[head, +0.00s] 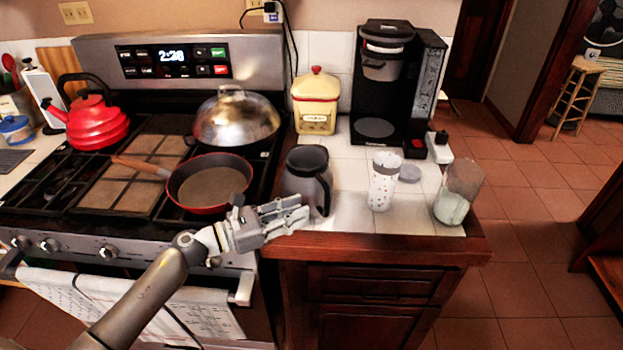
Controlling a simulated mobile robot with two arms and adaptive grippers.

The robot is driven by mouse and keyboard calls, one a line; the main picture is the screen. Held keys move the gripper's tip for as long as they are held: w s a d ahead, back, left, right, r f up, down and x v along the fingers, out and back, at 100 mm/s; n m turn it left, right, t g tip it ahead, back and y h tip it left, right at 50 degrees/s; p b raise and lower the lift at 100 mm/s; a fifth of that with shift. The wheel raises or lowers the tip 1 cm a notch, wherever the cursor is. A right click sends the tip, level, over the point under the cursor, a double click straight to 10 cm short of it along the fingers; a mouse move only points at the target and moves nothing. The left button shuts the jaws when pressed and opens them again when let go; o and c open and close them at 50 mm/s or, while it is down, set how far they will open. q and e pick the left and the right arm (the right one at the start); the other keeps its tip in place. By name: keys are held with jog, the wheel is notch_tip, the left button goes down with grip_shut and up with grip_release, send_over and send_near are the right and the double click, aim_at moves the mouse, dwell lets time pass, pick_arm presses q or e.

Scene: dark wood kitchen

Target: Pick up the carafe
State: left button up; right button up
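The carafe (303,172) is dark grey with a black lid and a black handle on its right side. It stands upright on the white tiled counter, right of the stove. My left gripper (302,211) reaches in from the lower left and is just in front of the carafe's base, near the counter's front edge. Its two fingers point right with a gap between them, and nothing shows in it. It hides part of the carafe's lower front; I cannot tell whether they touch. My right gripper is not in view.
A red-rimmed pan (209,184) sits on the stove, left of the carafe. A speckled cup (383,182) and a glass (457,193) stand to its right. A coffee maker (380,85) and a yellow canister (316,103) stand behind. The wooden counter edge (375,247) runs below.

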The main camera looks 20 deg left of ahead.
aim_at(324, 204)
pick_arm(q)
jog(key=shift+x, duration=1.2)
jog(key=shift+w+d+p, duration=0.2)
jog(key=shift+w+p, duration=0.05)
jog(key=shift+p, duration=0.05)
jog(key=shift+w+d, duration=0.2)
jog(key=p+x, duration=0.2)
jog(key=x, duration=0.2)
jog(key=shift+d+f, duration=0.1)
jog(key=shift+f, duration=0.1)
jog(key=shift+w+d+f, duration=0.1)
jog(key=shift+w+d, duration=0.1)
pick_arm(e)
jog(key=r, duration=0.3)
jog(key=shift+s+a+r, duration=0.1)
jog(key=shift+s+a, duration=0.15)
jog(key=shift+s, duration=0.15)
pick_arm(q)
jog(key=shift+a, duration=0.1)
jog(key=shift+c, duration=0.5)
grip_shut()
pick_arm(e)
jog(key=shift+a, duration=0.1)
